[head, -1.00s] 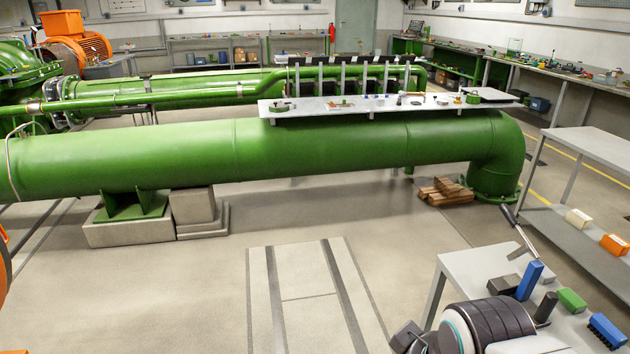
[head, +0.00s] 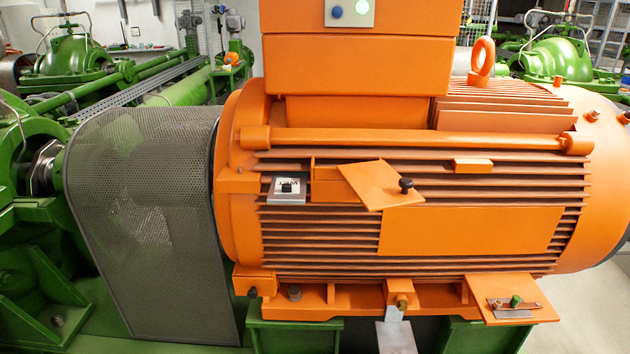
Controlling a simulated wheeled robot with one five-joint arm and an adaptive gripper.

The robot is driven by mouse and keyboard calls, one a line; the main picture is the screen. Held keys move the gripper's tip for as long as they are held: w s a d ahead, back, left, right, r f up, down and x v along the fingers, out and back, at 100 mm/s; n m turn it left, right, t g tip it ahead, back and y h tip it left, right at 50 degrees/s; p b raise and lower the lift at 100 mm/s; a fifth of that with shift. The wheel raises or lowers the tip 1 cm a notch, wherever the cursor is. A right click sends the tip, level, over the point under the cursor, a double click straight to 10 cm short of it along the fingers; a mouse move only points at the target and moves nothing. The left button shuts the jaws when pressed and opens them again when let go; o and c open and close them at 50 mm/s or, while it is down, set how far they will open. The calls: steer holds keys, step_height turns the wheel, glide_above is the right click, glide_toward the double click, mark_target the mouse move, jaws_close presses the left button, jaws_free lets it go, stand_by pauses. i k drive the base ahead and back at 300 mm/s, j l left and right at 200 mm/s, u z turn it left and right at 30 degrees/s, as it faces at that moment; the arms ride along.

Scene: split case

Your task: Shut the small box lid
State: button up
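A small orange box (head: 326,188) sits on the ribbed side of the big orange motor. Its likely lid is a flat orange plate (head: 372,184) with a black knob (head: 406,186) near its right end. The plate is tilted and lies off to the right, so the left part of the box shows uncovered. Whether the plate is hinged or pivoted I cannot tell. My gripper is not in view.
The orange motor (head: 470,232) fills the middle and right. A grey mesh guard (head: 145,215) stands to its left. A small plate with a black knob (head: 287,189) is left of the box. An orange ledge (head: 512,290) juts out at lower right.

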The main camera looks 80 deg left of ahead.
mark_target(378, 186)
steer(key=u, duration=2.6)
